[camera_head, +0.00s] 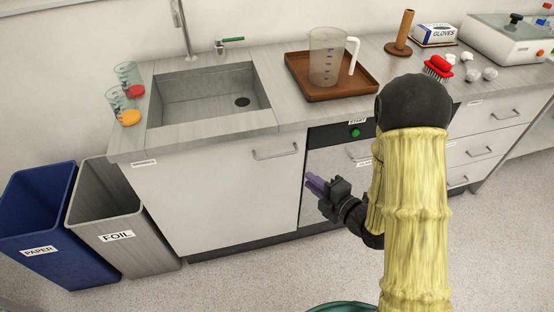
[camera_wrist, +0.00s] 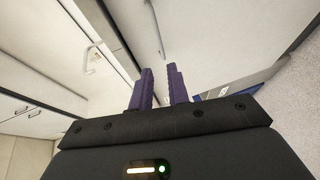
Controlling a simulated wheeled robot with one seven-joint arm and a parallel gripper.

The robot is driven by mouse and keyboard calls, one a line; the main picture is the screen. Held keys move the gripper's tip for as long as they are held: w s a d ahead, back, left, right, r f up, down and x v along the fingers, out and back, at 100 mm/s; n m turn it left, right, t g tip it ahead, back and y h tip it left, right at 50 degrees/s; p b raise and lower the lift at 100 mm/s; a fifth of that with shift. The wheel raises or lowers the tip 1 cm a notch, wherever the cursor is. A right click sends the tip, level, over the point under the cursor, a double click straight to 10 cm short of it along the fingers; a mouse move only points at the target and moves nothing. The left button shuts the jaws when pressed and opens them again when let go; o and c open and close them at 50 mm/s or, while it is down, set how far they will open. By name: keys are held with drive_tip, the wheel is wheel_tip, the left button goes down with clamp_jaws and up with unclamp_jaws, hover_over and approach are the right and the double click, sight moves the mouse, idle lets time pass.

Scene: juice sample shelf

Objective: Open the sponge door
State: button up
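A wide white cabinet door (camera_head: 215,195) is shut below the sink, with a bar handle (camera_head: 275,153) at its upper right and a small label (camera_head: 145,162) at its upper left. The label is too small to read, so I cannot tell whether this is the sponge door. My gripper (camera_head: 312,182) is in front of the cabinets, near the door's right edge and below its handle. In the wrist view my gripper (camera_wrist: 160,68) has its two purple fingers apart with nothing between them. A pale handle (camera_wrist: 90,58) shows left of the fingers there.
A machine with a green button (camera_head: 355,132) is right of the door, partly hidden by my arm. Drawers (camera_head: 490,130) are further right. A foil bin (camera_head: 120,225) and a paper bin (camera_head: 45,215) stand at left. Free floor (camera_head: 250,275) lies in front.

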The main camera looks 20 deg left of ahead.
sight(277, 156)
drive_tip(key=b+x, duration=0.2)
drive_tip(key=x, duration=1.4)
drive_tip(key=shift+w, duration=0.1)
clamp_jaws()
